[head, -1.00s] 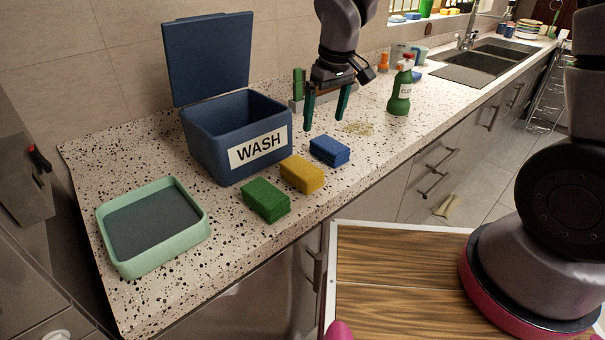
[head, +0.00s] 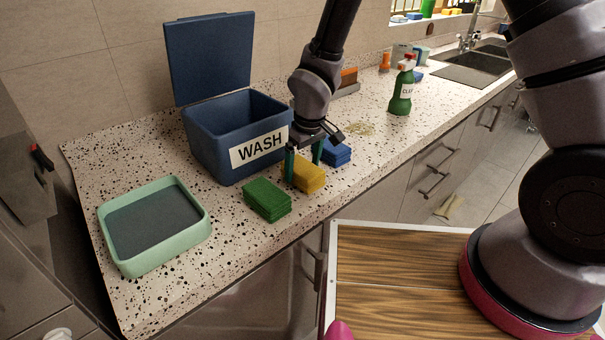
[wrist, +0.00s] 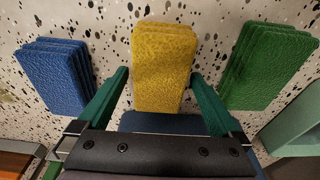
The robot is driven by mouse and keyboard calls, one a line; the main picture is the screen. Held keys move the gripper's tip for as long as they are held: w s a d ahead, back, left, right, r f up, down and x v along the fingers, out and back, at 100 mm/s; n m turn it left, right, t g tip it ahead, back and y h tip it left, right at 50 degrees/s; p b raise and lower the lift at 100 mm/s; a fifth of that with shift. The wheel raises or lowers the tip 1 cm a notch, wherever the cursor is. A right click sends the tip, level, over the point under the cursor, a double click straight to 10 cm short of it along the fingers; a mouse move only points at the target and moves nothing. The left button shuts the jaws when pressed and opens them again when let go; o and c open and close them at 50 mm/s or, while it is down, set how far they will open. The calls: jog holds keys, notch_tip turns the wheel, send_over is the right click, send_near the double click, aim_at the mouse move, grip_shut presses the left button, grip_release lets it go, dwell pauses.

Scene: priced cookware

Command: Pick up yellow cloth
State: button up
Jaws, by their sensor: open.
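The yellow cloth (head: 309,178) is a folded, stacked block on the speckled counter, between a green cloth (head: 267,200) and a blue cloth (head: 337,152). In the wrist view the yellow cloth (wrist: 163,66) lies ahead between my open fingers, with a gap on each side. My gripper (head: 303,168) is open and empty, low over the yellow cloth, and partly hides its far end in the head view. The gripper also shows in the wrist view (wrist: 160,92). Whether the fingertips touch the counter I cannot tell.
A blue bin (head: 207,148) labelled WASH stands open behind the cloths. A green tray (head: 204,232) is at the left. In the wrist view the blue cloth (wrist: 54,77) and green cloth (wrist: 265,66) flank the fingers closely. A green spray bottle (head: 400,92) stands farther right.

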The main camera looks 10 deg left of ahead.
aim_at(303, 166)
jog(key=shift+f, duration=0.55)
jog(key=c, duration=1.4)
notch_tip(303, 166, up, 10)
jog(key=shift+r, duration=0.1)
jog(key=o, duration=0.9)
jog(key=c, duration=0.5)
jog(key=shift+w, duration=0.15)
jog(key=shift+c, duration=0.2)
